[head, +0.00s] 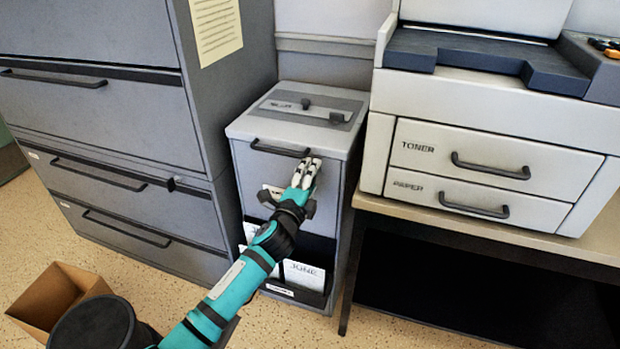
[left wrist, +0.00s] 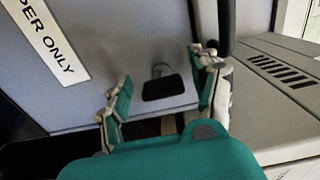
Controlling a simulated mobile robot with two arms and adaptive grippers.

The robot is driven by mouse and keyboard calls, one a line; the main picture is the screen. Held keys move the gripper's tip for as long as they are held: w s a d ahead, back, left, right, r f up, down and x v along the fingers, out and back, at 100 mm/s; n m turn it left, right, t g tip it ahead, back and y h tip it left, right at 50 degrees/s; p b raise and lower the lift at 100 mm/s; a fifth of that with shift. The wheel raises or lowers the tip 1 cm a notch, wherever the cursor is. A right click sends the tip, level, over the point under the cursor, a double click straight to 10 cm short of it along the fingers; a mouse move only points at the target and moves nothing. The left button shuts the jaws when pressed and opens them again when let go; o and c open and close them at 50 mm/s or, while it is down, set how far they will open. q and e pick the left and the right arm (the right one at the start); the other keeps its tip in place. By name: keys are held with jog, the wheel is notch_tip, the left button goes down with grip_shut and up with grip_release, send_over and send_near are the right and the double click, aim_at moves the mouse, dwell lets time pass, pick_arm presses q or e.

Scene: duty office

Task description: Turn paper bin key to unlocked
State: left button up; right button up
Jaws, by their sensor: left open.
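The paper bin (head: 335,180) is a grey cabinet between the filing cabinet and the printer, with a dark handle (head: 280,149) across the top of its front. A small dark key (left wrist: 163,87) on a short metal stem sticks out of the bin's front in the left wrist view. In the head view my gripper and arm hide it. My left gripper (head: 306,168) is at the bin's front, just below the handle's right end. My right gripper is out of view.
A filing cabinet (head: 120,120) stands close on the left. A printer (head: 490,130) on a table (head: 450,227) stands close on the right. A pocket with white leaflets (head: 303,274) is low on the bin. An open cardboard box (head: 50,300) sits on the floor.

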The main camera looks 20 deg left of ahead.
pick_arm(q)
jog(key=shift+s, duration=0.1)
jog(key=s, duration=1.1)
jog(key=shift+s+a, duration=0.2)
jog(key=shift+s, duration=0.2)
